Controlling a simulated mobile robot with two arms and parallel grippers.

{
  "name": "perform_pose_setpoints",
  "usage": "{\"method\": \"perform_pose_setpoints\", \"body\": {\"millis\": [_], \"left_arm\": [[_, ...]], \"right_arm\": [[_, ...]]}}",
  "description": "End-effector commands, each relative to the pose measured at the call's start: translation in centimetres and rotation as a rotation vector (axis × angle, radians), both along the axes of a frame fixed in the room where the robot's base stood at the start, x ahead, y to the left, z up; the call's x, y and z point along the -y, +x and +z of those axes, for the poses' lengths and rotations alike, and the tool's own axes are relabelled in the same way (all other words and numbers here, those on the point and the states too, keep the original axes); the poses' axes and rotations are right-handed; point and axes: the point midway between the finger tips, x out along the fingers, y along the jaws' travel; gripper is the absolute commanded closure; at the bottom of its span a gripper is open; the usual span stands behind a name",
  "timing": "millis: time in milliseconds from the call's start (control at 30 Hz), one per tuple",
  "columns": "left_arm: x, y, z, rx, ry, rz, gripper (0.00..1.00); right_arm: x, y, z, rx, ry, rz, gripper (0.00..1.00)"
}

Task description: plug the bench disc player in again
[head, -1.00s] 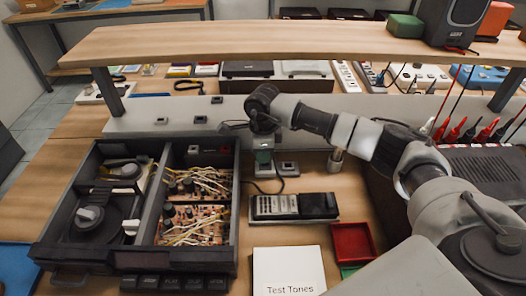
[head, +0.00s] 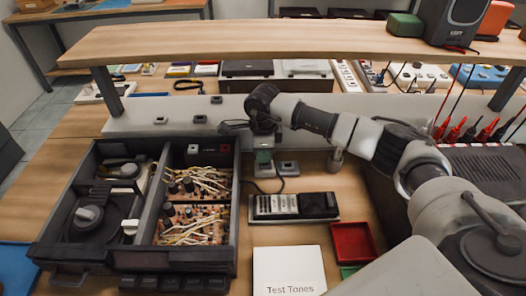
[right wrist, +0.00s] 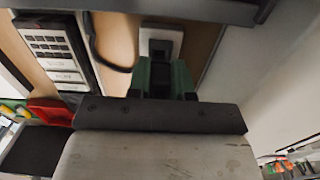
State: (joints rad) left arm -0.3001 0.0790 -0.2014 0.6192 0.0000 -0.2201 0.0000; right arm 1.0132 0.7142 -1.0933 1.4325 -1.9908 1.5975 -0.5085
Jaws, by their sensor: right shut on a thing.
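The disc player (head: 165,262) is an open dark case at the left, with a disc mechanism and wired circuit boards inside. My right gripper (head: 264,158) is low over the bench, just right of the case. In the right wrist view its green fingers (right wrist: 162,78) are shut on a small dark thing, probably the plug, mostly hidden between them. A black cable (head: 268,189) runs close by and curves toward the fingers. A pale plate with a dark socket-like recess (right wrist: 160,38) lies just beyond the fingertips; I cannot tell whether they touch. My left gripper is out of view.
A keypad device (head: 295,206) lies in front of the gripper, with a red tray (head: 352,242) and a "Test Tones" sleeve (head: 288,270) nearer. A wooden shelf (head: 270,42) spans above the arm. Small socket-like parts (head: 200,119) sit on the grey back panel.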

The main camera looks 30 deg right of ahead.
Motion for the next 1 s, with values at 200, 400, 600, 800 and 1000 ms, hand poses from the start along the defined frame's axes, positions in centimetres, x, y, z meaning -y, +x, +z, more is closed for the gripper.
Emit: {"method": "perform_pose_setpoints", "body": {"millis": [200,400,600,800,1000], "left_arm": [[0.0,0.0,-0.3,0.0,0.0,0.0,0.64],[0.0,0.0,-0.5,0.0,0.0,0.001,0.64],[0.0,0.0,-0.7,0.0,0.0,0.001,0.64],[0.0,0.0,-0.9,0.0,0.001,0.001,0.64],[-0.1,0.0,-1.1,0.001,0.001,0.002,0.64]], "right_arm": [[0.0,0.0,-0.3,0.0,0.0,0.0,1.0],[0.0,0.0,-0.6,0.0,0.0,0.0,1.0],[0.0,0.0,-0.8,0.0,0.0,0.0,1.0],[0.0,0.0,-1.0,0.0,0.0,0.0,1.0],[0.0,0.0,-1.3,0.0,0.0,0.0,1.0]]}}
